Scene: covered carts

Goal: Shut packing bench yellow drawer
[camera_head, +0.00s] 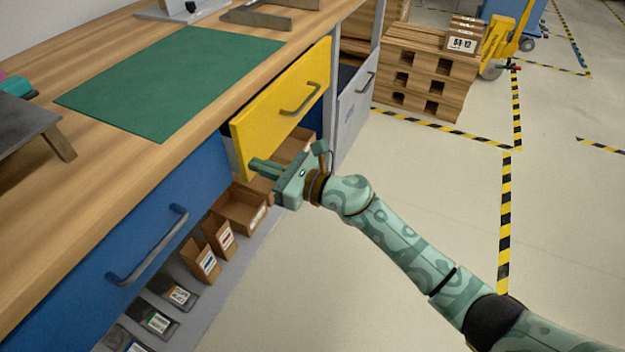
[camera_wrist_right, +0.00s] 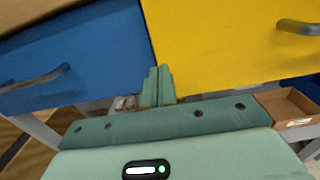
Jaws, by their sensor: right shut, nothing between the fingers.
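The yellow drawer (camera_head: 272,108) is in the packing bench (camera_head: 190,135), under the wooden top, with a grey bar handle (camera_head: 299,100). Its front stands a little out from the bench, with a dark gap at its left edge. My right gripper (camera_head: 254,164) is shut and empty, at the drawer's lower left corner. In the right wrist view, its closed fingers (camera_wrist_right: 157,72) point at the border between the yellow front (camera_wrist_right: 225,45) and the blue drawer (camera_wrist_right: 80,55). I cannot tell whether they touch the yellow front. My left gripper is not in view.
A blue drawer front with a handle (camera_head: 148,248) is left of the yellow one, and a grey drawer (camera_head: 355,105) is right of it. Cardboard bins (camera_head: 240,212) stand on the shelf below. A green mat (camera_head: 170,82) lies on top.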

